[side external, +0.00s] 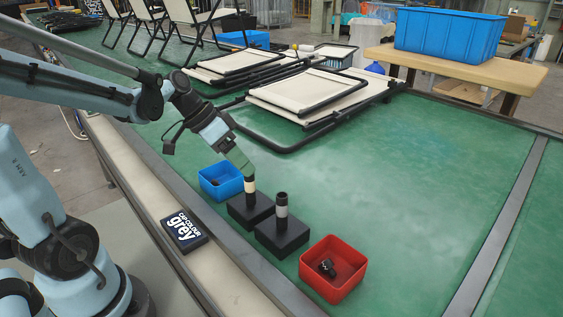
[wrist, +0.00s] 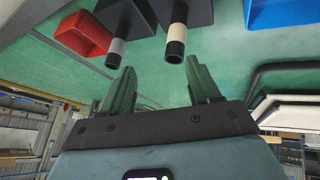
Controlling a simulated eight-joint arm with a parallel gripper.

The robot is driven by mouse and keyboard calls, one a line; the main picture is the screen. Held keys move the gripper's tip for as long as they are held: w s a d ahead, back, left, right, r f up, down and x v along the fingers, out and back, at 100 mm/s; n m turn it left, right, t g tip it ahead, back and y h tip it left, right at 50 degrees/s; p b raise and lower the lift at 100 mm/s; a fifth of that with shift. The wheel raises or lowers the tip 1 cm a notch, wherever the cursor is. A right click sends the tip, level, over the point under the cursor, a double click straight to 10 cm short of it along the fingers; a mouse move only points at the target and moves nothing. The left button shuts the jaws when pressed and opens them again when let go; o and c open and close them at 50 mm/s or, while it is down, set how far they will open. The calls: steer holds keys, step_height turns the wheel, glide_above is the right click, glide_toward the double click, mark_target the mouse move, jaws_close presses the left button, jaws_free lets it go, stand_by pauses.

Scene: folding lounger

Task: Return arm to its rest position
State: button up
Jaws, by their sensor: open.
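My gripper (side external: 246,168) is open and empty, tilted down just above and behind the cream-banded black post (side external: 250,189). In the wrist view its two fingers (wrist: 163,75) stand apart, with the cream-banded post (wrist: 176,42) beyond them and apparently not gripped. The cream-banded post stands upright in a black block (side external: 246,212). A grey-banded black post (side external: 282,208) stands upright in a second black block (side external: 281,238); it also shows in the wrist view (wrist: 116,48). Whether the fingers touch the cream-banded post is hard to tell.
A blue bin (side external: 221,182) is left of the blocks. A red bin (side external: 333,268) on the right holds small black parts. A black sign reading "cap colour grey" (side external: 183,231) lies on the near ledge. Folded loungers (side external: 315,93) lie behind. The green table's right side is clear.

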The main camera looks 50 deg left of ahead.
steer(key=s+d+n+t+y, duration=0.2)
steer(key=s+d+y, duration=0.2)
steer(key=d, duration=0.3)
steer(key=shift+s+r, duration=0.3)
steer(key=shift+s, duration=0.25)
stand_by(1.2)
